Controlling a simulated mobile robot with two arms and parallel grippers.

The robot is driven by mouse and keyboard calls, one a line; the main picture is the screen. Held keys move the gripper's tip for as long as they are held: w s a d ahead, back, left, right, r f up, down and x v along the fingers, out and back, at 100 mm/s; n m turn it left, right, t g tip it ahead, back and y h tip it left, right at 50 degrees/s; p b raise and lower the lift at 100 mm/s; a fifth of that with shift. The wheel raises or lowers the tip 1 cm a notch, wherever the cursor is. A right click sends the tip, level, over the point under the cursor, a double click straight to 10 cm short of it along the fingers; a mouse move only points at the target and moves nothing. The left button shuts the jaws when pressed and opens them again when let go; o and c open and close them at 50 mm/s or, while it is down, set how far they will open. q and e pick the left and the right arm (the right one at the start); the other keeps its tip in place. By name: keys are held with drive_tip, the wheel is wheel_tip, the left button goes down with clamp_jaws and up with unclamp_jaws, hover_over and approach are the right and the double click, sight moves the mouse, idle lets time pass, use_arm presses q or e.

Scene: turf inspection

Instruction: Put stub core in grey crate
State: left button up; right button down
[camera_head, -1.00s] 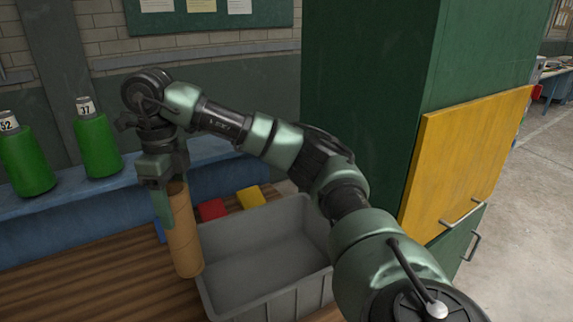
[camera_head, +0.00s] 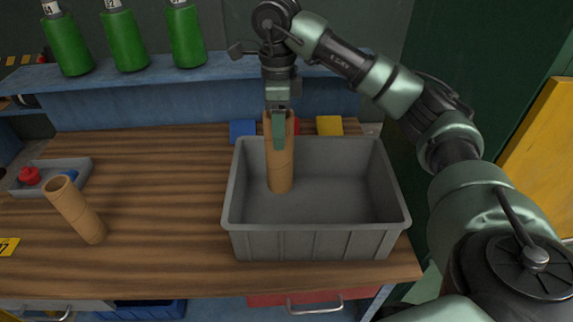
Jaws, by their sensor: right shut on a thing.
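The stub core is a brown cardboard tube (camera_head: 280,165), held upright by my right gripper (camera_head: 280,115), which is shut on its upper end. In the head view the tube overlaps the left part of the grey crate (camera_head: 315,243); its lower end appears inside the crate's opening. I cannot tell whether it touches the crate floor. The crate stands on the wooden bench and looks otherwise empty. A second brown tube (camera_head: 75,210) stands on the bench at the left, apart from the crate. My left gripper is not in view.
A small grey tray (camera_head: 50,187) with red and blue items lies at the far left. Blue (camera_head: 242,131) and yellow (camera_head: 329,125) blocks and a partly hidden red one lie behind the crate. Bench between the left tube and crate is clear.

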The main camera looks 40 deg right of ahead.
sight(282, 170)
drive_tip(key=f, duration=0.2)
drive_tip(key=f+p, duration=0.1)
drive_tip(key=f, duration=0.4)
drive_tip(key=shift+s+d+f, duration=0.15)
drive_tip(key=shift+d+f, duration=0.1)
drive_tip(key=shift+a+f+p, duration=0.1)
drive_tip(key=shift+f+p, duration=0.25)
drive_tip(key=shift+f, duration=0.35)
wheel_tip(282, 170, down, 3)
drive_tip(key=shift+f+p, duration=0.2)
drive_tip(key=shift+p, duration=0.2)
drive_tip(key=shift+f, duration=0.2)
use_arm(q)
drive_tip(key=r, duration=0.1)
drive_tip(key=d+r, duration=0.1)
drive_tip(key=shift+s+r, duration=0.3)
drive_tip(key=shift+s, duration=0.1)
use_arm(e)
drive_tip(key=shift+f, duration=0.2)
drive_tip(key=shift+c, duration=2.1)
unclamp_jaws()
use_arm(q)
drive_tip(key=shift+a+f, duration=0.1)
